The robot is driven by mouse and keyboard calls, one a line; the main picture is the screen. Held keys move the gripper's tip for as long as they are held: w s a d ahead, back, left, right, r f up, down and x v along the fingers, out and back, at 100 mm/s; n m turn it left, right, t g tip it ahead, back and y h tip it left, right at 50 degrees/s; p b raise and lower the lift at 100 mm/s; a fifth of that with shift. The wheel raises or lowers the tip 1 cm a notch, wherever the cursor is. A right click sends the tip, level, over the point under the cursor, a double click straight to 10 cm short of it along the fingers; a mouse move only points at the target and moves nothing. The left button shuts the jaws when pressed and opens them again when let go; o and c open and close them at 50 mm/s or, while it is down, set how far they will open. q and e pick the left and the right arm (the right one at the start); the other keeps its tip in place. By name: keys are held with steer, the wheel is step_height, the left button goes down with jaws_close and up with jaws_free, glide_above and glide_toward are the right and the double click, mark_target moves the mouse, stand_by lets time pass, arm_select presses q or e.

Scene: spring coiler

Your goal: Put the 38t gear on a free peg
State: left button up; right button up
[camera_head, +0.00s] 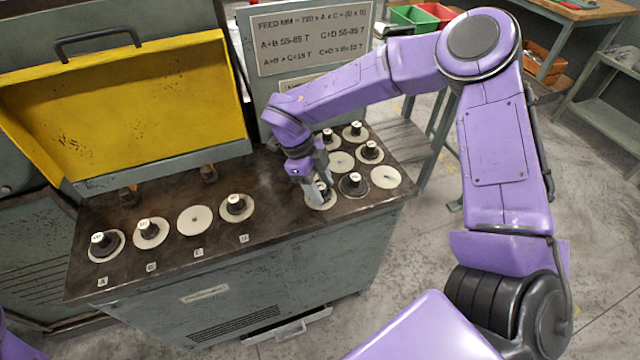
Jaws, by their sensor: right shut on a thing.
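My right gripper (316,186) is low over the near-left pad of the right-hand group and is shut on a small dark gear (319,187) with a pale top. I cannot read its tooth count, or tell whether it touches the pad. In the front row on the left, dark gears with pale tops sit at the first spot (104,243), the second (150,230) and the fourth (236,205). The third spot (195,220) is a bare pale disc; no raised peg is clear there. My left gripper is not in view.
Other gears (354,183) stand on several right-hand pads; two pads there, the middle one (341,161) and the right one (385,177), are bare. A yellow open cover (130,100) rises behind the row. A sign plate (312,35) stands behind the right-hand group.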

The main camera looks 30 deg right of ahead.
steer(key=shift+f, duration=0.2)
steer(key=o, duration=1.3)
steer(key=shift+o, duration=0.2)
steer(key=shift+r, duration=0.1)
steer(key=s+d+r+p+v, duration=0.1)
steer(key=s+p+v, duration=0.1)
steer(key=p+v, duration=0.4)
steer(key=s+d+r+p+v, duration=0.1)
steer(key=p+v, duration=0.6)
steer(key=v, duration=0.9)
steer(key=shift+s+d, duration=0.2)
steer(key=shift+s, duration=0.35)
steer(key=shift+r, duration=0.15)
